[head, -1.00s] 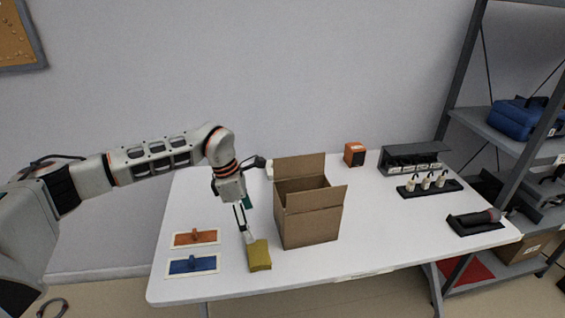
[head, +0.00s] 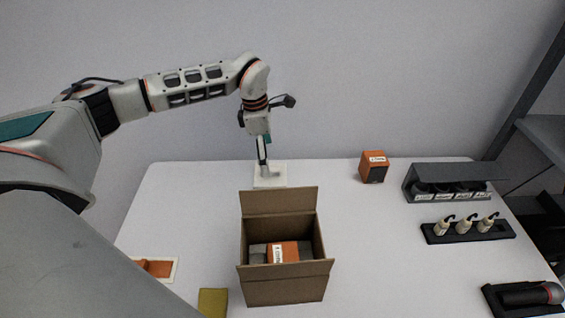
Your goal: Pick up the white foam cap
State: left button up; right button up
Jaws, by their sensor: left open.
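The white foam cap (head: 278,179) lies on the table behind the cardboard box (head: 284,291), a pale block with a small raised part on top. My left gripper (head: 264,162) points down right at the cap, its fingers overlapping the cap's upper part in the head view. It is open; I cannot tell whether the fingers touch the cap. The open box holds an orange speaker (head: 283,252) with grey pieces at both ends. My right gripper is not in view.
A second orange speaker (head: 374,167) stands at the back of the white table (head: 400,260). A grey rack (head: 448,183), a black tray with small bottles (head: 468,231) and a dark holder (head: 522,298) are on the right. A yellow block (head: 213,302) and an orange tool (head: 156,268) lie front left.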

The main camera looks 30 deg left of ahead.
pick_arm(q)
jog(key=shift+w+f, duration=0.1)
jog(key=shift+w, duration=0.15)
notch_tip(320, 180, down, 2)
jog(key=shift+s+d+f, duration=0.1)
jog(key=f, duration=0.3)
jog(key=w+f, duration=0.1)
jog(key=f, duration=0.1)
jog(key=shift+f, duration=0.1)
jog(key=c, duration=0.9)
